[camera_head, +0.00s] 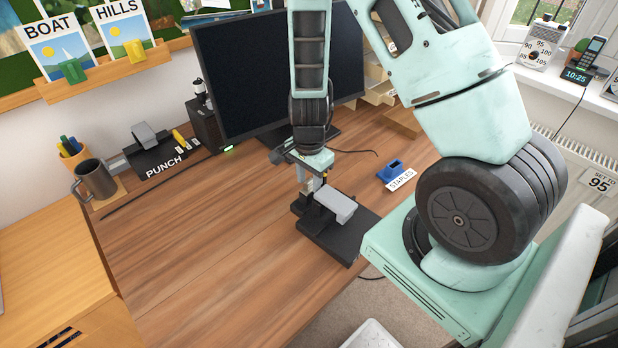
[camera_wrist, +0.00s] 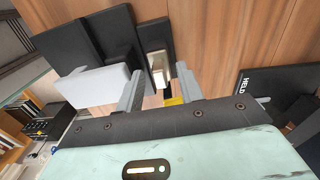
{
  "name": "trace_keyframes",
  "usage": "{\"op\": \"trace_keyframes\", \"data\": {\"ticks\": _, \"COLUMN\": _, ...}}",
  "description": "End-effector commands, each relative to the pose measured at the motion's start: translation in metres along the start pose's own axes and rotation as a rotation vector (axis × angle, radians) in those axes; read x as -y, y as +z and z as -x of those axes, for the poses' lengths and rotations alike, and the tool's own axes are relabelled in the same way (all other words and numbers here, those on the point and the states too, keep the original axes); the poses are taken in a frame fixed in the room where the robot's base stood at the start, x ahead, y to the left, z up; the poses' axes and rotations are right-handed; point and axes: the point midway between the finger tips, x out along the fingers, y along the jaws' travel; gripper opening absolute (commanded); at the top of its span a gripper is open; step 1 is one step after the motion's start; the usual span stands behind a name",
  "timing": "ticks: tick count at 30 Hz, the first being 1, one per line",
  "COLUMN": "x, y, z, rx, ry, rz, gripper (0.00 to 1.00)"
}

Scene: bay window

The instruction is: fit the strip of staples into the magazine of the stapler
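The stapler (camera_head: 338,222) stands on the desk, with a black base and a light grey block on top. The grey block also shows at the left in the wrist view (camera_wrist: 82,86), beside black parts. My gripper (camera_head: 311,182) points down just behind the stapler, close to it. In the wrist view its two fingers (camera_wrist: 160,90) stand apart with a gap. A pale metal piece (camera_wrist: 157,66) on a black part shows beyond and between the fingertips; I cannot tell whether it is the magazine or the strip. A blue holder (camera_head: 391,170) labelled STAPLES sits to the right; no strip is clearly visible in it.
A monitor (camera_head: 240,75) stands behind. A hole punch (camera_head: 153,152), a mug (camera_head: 95,180) and a pen pot (camera_head: 72,149) are at the left. The desk's left middle (camera_head: 200,240) is clear.

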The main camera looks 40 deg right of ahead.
Motion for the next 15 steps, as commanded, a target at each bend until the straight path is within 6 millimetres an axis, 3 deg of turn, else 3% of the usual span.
{"op": "trace_keyframes", "data": {"ticks": 8, "x": 0.001, "y": 0.000, "z": 0.008, "rx": -0.002, "ry": -0.003, "rz": 0.002, "gripper": 0.37}}
{"op": "trace_keyframes", "data": {"ticks": 15, "x": 0.002, "y": 0.000, "z": 0.053, "rx": -0.003, "ry": -0.006, "rz": 0.003, "gripper": 0.37}}
